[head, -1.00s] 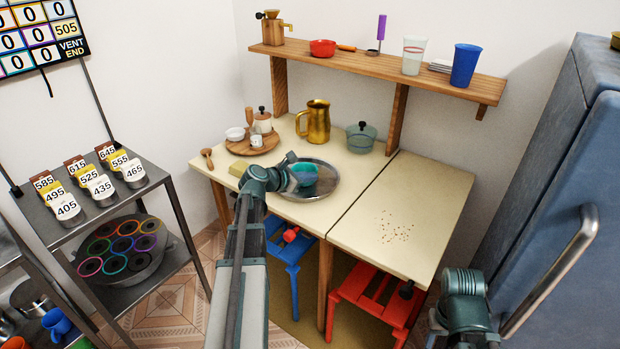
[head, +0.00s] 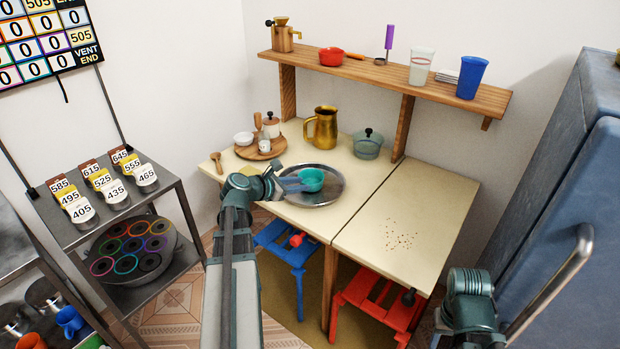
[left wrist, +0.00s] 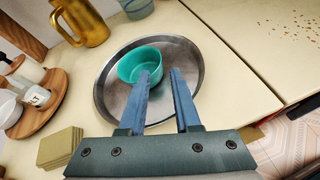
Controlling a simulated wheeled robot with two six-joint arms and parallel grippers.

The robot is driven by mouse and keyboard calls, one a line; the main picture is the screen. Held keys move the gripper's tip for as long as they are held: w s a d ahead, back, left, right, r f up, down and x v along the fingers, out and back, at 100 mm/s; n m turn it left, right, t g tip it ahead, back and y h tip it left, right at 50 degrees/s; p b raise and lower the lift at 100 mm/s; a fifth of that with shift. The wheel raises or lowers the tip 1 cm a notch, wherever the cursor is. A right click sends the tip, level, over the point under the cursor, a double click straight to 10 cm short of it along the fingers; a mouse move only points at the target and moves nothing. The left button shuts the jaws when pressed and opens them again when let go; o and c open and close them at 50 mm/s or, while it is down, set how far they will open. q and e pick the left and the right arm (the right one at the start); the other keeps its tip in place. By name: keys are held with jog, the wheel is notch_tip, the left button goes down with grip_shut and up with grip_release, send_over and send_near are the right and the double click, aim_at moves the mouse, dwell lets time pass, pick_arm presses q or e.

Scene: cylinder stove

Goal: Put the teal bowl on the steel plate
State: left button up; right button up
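The teal bowl (head: 313,178) sits upright on the round steel plate (head: 322,202) on the cream table. In the left wrist view the bowl (left wrist: 137,63) is toward the upper left part of the plate (left wrist: 190,64). My left gripper (head: 299,185) is at the bowl's left side in the head view. Its two blue fingers (left wrist: 161,72) are apart with nothing between them. One finger overlaps the near edge of the bowl in the left wrist view; whether it touches cannot be told. My right arm shows at the lower right, but its fingers are out of view.
A blue fridge (head: 570,190) bounds the right side.

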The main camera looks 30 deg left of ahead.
pick_arm(q)
jog(key=p+v, duration=0.1)
jog(key=v, duration=0.2)
jog(key=shift+s+r, duration=0.15)
jog(key=shift+s, duration=0.2)
dwell(0.3)
